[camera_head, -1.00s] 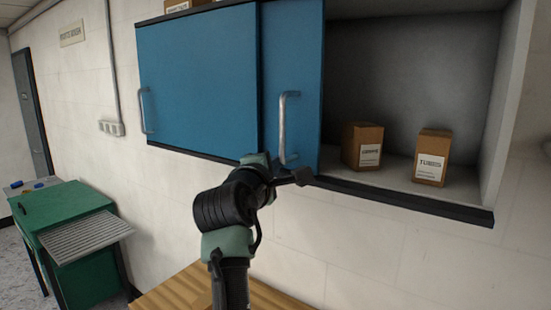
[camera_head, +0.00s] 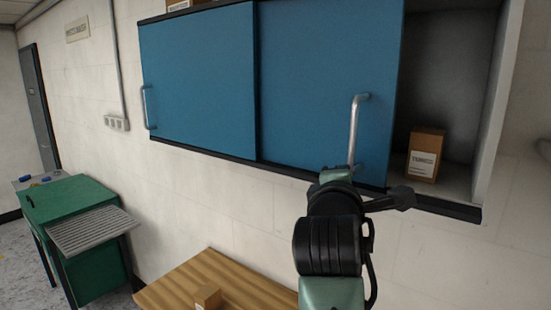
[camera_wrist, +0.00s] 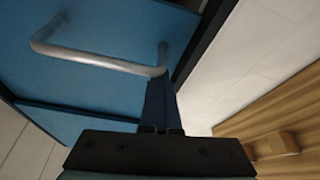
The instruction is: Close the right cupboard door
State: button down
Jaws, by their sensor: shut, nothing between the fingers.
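The right cupboard door (camera_head: 315,95) is a blue sliding panel with a metal bar handle (camera_head: 355,130) near its right edge. It covers the middle of the cupboard; a gap is open to its right, showing the grey interior (camera_head: 445,80). The left blue door (camera_head: 195,85) sits beside it. My gripper (camera_wrist: 161,95) is shut and empty, its fingers near one end of the handle (camera_wrist: 95,58) in the wrist view; whether they touch it I cannot tell. In the head view my wrist partly hides the fingers at the handle's lower end.
A cardboard box (camera_head: 424,155) stands inside the open part of the cupboard. Below are a wooden table (camera_head: 240,285) with a small box (camera_head: 207,296) and, at left, a green cabinet (camera_head: 70,205). The wall under the cupboard is bare.

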jog(key=s+d+b, duration=0.1)
jog(key=s+d, duration=0.8)
jog(key=d, duration=0.4)
jog(key=shift+s+d+b, duration=0.3)
jog(key=s+a+r+m+t+y+b, duration=0.1)
jog(key=s+a+r+m+t+b, duration=0.1)
jog(key=s+a+m, duration=0.3)
jog(key=s+a+r+m+t+y+b, duration=0.2)
jog(key=s+a+r+m+t+b, duration=0.1)
jog(key=a, duration=0.9)
jog(key=s+a+r+m+t+y+b, duration=0.2)
jog(key=s+a+r+m+t+b, duration=0.1)
jog(key=s+a+m+t+b, duration=0.2)
jog(key=s+a+m+t, duration=0.1)
jog(key=s+a+m, duration=0.1)
jog(key=a+m, duration=0.1)
jog(key=shift+s+a+m, duration=0.25)
jog(key=shift+a+m, duration=0.15)
jog(key=shift+a, duration=0.4)
